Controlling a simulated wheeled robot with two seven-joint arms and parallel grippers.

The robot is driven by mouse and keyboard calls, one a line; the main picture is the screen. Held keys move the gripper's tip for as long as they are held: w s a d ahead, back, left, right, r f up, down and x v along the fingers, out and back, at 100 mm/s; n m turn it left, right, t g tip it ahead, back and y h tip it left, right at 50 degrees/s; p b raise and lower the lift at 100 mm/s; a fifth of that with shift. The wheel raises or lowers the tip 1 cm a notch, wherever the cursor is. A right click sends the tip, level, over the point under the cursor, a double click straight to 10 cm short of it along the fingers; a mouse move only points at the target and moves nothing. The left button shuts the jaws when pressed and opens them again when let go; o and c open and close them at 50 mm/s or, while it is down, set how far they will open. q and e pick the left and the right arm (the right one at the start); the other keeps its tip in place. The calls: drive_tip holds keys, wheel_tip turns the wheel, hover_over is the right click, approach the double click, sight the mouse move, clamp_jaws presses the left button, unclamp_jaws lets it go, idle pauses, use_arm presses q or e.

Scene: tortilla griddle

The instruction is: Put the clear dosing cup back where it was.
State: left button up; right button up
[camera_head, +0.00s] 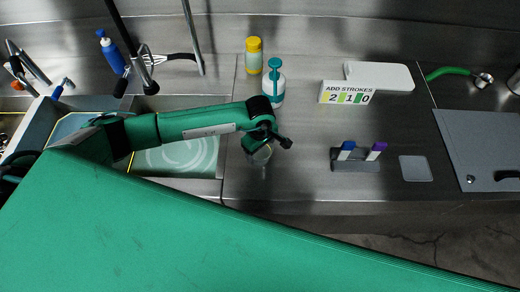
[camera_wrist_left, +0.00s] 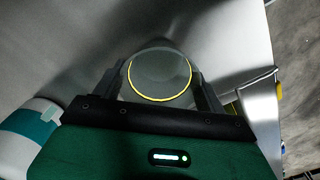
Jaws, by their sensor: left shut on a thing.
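The clear dosing cup (camera_head: 262,155) shows in the head view under my left gripper (camera_head: 268,148), above the steel counter near its front edge. In the left wrist view the cup (camera_wrist_left: 160,76) is a round clear shape with a yellow rim line. It sits between the two dark fingers of my left gripper (camera_wrist_left: 162,80), which are shut on it. I cannot tell whether the cup's base touches the counter. My right gripper is in neither view.
A white bottle with a teal pump (camera_head: 273,90) stands just behind my gripper. A yellow-capped jar (camera_head: 253,58) is farther back. A sink (camera_head: 180,160) lies to the left. A marker holder (camera_head: 355,163) and a counter sign (camera_head: 346,93) stand to the right, with bare steel between.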

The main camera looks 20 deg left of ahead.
sight(260, 157)
use_arm(q)
drive_tip(key=shift+f, duration=0.15)
drive_tip(key=o, duration=1)
drive_tip(key=shift+r, duration=0.35)
wheel_tip(260, 157, up, 12)
drive_tip(key=b, duration=0.4)
drive_tip(key=shift+a+f, duration=0.1)
drive_tip(key=shift+f, duration=0.05)
